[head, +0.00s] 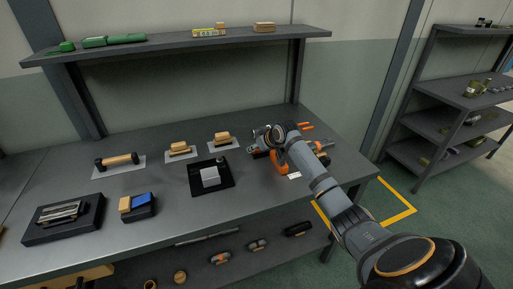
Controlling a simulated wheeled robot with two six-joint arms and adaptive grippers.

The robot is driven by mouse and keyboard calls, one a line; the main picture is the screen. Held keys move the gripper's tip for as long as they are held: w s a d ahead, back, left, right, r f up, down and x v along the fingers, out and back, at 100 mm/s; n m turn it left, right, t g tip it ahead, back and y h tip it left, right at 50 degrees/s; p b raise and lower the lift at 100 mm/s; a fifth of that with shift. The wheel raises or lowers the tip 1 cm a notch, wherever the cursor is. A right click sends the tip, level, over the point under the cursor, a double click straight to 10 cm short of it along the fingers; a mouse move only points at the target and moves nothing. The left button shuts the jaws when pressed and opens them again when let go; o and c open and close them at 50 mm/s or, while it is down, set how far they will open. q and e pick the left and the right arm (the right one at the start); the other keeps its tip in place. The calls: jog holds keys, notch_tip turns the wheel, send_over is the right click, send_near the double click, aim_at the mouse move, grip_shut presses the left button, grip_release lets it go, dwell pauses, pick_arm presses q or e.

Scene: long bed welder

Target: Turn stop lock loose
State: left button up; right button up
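My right arm comes in from the lower right and reaches over the right part of the workbench. Its wrist end and gripper (268,137) are at an orange and dark grey device (281,165) on the bench top. Orange parts of the device show on both sides of the arm. The arm hides much of the device, and I cannot pick out the stop lock. The fingers are too small and covered to tell whether they are open or shut, or whether they touch the device. My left gripper is out of view.
The dark workbench (120,225) carries a black tray with a grey block (210,176), wood-handled trowels (180,150), and a blue and wooden block (138,205). A shelf (170,43) runs above the back. A shelving rack (455,95) stands right. The bench's front middle is clear.

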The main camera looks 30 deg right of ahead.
jog(key=shift+n+y, duration=0.6)
jog(key=shift+n, duration=0.2)
jog(key=o, duration=1.2)
jog(key=shift+d+r, duration=0.1)
jog(key=shift+v, duration=5.95)
